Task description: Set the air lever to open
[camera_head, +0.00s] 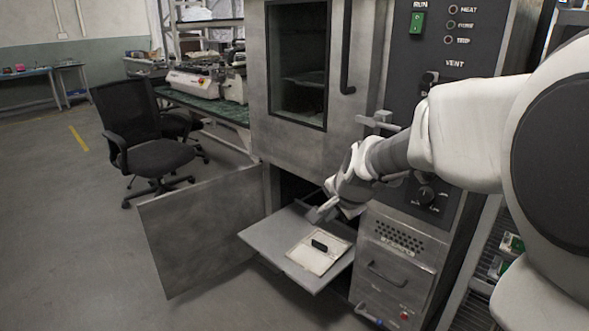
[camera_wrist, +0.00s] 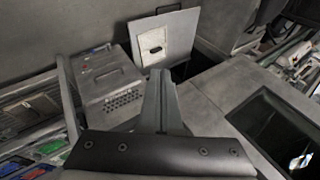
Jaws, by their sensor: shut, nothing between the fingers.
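My gripper (camera_head: 322,212) is shut and empty, in front of the cabinet and over the pulled-out shelf. In the wrist view its closed fingers (camera_wrist: 158,85) point up the picture. A small lever with a blue end (camera_head: 368,313) sits low on the cabinet, below the vented box; it is the likely air lever, but its label is not readable. In the wrist view a blue bit (camera_wrist: 91,53) shows at the far edge of the grey box. The gripper is above and apart from it. Which way the lever is set is too small to tell.
The shelf (camera_head: 262,238) holds a white sheet with a black block (camera_head: 319,245). A low door (camera_head: 205,232) stands open at left. The vented box (camera_head: 395,262) has a handle and a red button (camera_head: 404,315). A control panel with knobs (camera_head: 427,193) is above it.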

